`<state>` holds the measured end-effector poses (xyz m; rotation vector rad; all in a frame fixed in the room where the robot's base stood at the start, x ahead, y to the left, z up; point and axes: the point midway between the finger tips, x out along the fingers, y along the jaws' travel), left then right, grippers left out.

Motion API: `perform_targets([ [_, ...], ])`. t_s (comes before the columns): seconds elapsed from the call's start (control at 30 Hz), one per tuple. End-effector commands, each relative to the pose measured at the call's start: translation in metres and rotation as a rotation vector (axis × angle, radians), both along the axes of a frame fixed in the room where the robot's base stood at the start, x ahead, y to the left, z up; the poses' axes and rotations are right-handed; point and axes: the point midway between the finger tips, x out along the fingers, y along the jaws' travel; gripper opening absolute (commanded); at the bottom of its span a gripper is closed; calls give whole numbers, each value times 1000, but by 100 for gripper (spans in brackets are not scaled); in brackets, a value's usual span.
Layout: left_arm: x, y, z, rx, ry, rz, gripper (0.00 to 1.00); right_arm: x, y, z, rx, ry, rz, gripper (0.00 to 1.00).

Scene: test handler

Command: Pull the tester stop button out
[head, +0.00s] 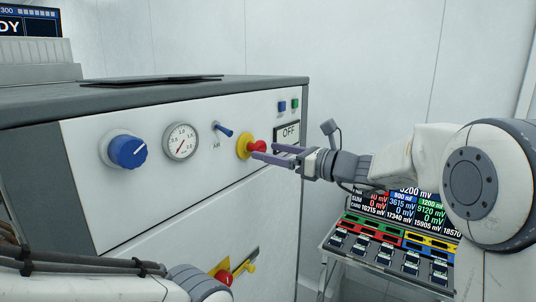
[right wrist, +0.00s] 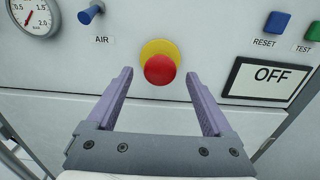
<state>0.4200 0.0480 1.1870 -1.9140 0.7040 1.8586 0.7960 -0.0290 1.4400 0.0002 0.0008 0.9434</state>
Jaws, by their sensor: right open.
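The tester stop button is a red mushroom head (head: 258,147) on a yellow round base (head: 243,146), on the white front panel. In the right wrist view the red button (right wrist: 160,69) is centred ahead, beyond the fingertips. My right gripper (head: 266,152) is open, with its two purple fingers pointing at the button. In the right wrist view the open gripper (right wrist: 158,75) has a fingertip on either side of the button's lower part, and nothing is held. Whether the fingers touch it cannot be told. My left arm shows at the bottom left, but its gripper is out of view.
Left of the button are a blue AIR switch (head: 224,130), a gauge (head: 180,141) and a blue knob (head: 126,150). An OFF display (head: 289,132) is close on its right. Below are another red knob (head: 224,277) and a rack of coloured modules (head: 385,245).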

Motion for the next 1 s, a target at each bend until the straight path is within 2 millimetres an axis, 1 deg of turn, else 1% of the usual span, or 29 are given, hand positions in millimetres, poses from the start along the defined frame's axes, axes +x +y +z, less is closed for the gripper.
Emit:
perform_targets([
  [0.03, 0, 0, -10, 0, 0, 1, 0, -6, -9, -4, -2, -4, -5, 85],
  [0.2, 0, 0, -24, 0, 0, 0, 0, -26, -39, -4, -1, -3, -7, 85],
  [0.33, 0, 0, -32, 0, 0, -1, 0, -39, -56, -4, -1, -2, -5, 85],
  [0.43, 0, 0, -35, 0, 0, -1, 0, -46, -65, -2, -1, -2, -4, 85],
  [0.6, 0, 0, -36, 0, 0, -1, 0, -51, -71, -1, -1, 1, -2, 85],
  [0.87, 0, 0, -36, 0, 0, -1, 0, -51, -70, -1, -3, 1, -1, 85],
  [0.93, 0, 0, -36, 0, 0, -1, 0, -52, -68, -8, -27, 5, 2, 85],
  [0.97, 0, 0, -36, 0, 0, -1, 0, -53, -67, -15, -52, 9, 5, 85],
  [1.0, 0, 0, -36, 0, 0, -1, 0, -56, -64, -27, -97, 15, 12, 85],
])
